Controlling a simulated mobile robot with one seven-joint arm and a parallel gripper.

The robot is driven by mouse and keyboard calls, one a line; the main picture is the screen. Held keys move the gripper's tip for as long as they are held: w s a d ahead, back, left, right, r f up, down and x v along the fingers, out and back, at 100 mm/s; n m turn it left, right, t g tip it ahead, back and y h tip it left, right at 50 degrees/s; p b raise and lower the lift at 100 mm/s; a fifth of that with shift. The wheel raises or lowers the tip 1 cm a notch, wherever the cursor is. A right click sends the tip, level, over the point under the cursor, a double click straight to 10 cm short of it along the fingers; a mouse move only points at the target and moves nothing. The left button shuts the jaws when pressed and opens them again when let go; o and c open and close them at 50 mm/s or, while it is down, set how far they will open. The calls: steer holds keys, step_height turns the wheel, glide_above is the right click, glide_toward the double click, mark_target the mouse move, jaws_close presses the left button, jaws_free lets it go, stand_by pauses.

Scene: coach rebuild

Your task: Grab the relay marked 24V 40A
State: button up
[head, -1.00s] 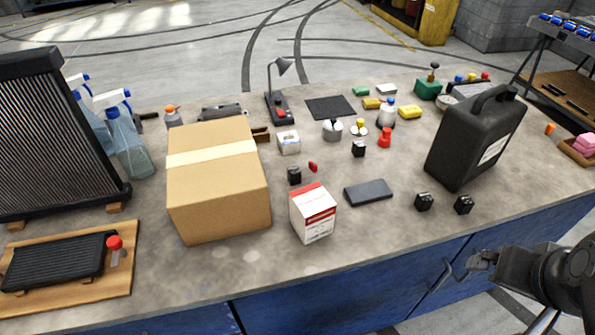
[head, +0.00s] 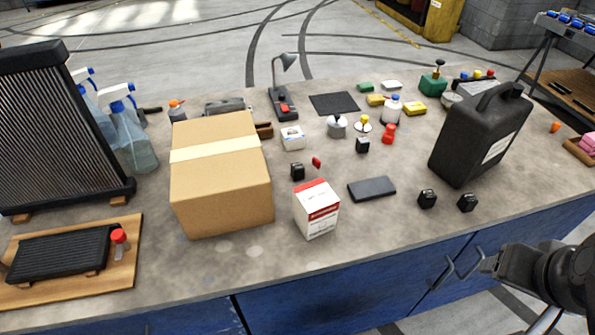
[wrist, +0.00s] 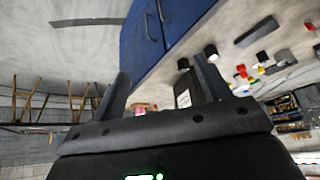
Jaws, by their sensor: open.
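Several small black relay-like cubes are on the workbench. Two are near the front right edge, a left one (head: 427,199) and a right one (head: 467,202). Another cube (head: 297,171) sits behind the red-and-white box, and one more (head: 362,145) is farther back. Their markings are too small to read, so I cannot tell which says 24V 40A. My gripper (head: 488,262) is off the front of the bench at the right, apart from the cubes. In the wrist view my gripper (wrist: 165,82) is open and empty, with two dark cubes beyond its fingers.
A black jerry can (head: 480,135) stands just behind the two front cubes. A red-and-white box (head: 317,212), a dark flat block (head: 372,189) and a large cardboard box (head: 221,190) are to the left. Blue cabinet doors with handles (head: 442,272) are below the bench edge.

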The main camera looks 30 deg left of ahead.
steer(key=c, duration=0.3)
steer(key=w+a+r+n+g, duration=0.2)
steer(key=w+a+r+n, duration=0.15)
steer(key=w+a, duration=0.55)
steer(key=n+g, duration=0.4)
steer(key=n, duration=0.3)
glide_above(298, 166)
steer(key=shift+m, duration=0.25)
step_height(298, 166, down, 12)
steer(key=shift+r, duration=0.1)
step_height(298, 166, down, 10)
steer(key=shift+f, duration=0.25)
